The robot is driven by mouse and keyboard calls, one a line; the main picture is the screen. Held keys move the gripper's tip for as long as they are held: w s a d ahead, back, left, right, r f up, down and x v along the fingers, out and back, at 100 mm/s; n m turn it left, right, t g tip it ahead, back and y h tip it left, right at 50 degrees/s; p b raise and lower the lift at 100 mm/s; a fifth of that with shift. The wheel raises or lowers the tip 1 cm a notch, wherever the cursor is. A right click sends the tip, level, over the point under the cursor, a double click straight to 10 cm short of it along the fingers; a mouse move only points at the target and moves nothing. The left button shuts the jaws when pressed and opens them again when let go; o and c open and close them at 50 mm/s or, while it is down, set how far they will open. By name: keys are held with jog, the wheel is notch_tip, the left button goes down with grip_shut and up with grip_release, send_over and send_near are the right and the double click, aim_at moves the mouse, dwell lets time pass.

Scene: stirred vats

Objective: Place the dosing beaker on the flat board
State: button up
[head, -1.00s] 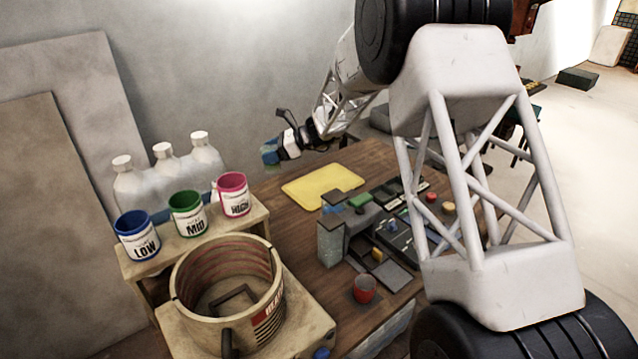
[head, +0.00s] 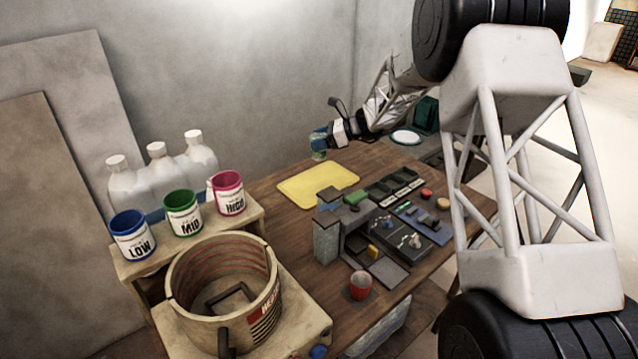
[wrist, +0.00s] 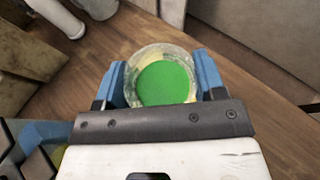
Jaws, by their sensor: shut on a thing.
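The dosing beaker is a clear round cup (wrist: 165,82) with bright green contents, seen from above in the wrist view. My gripper (head: 320,143) is shut on it, with a blue finger on each side. In the head view the beaker (head: 318,154) looks small and upright, held just beyond the far edge of the flat board as seen in the picture. Its height above the table is hard to judge. The flat board is a yellow slab (head: 318,184) lying empty on the brown wooden table.
Blue LOW (head: 133,240), green MID (head: 184,218) and pink HIGH (head: 229,198) cups stand left on a shelf above a large vat (head: 222,290). A white plate (head: 405,137) lies behind.

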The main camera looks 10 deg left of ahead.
aim_at(319, 156)
jog(key=shift+f, duration=3.1)
jog(key=shift+f, duration=0.1)
jog(key=shift+f, duration=1.8)
jog(key=shift+f, duration=0.1)
jog(key=o, duration=1)
jog(key=v, duration=1.2)
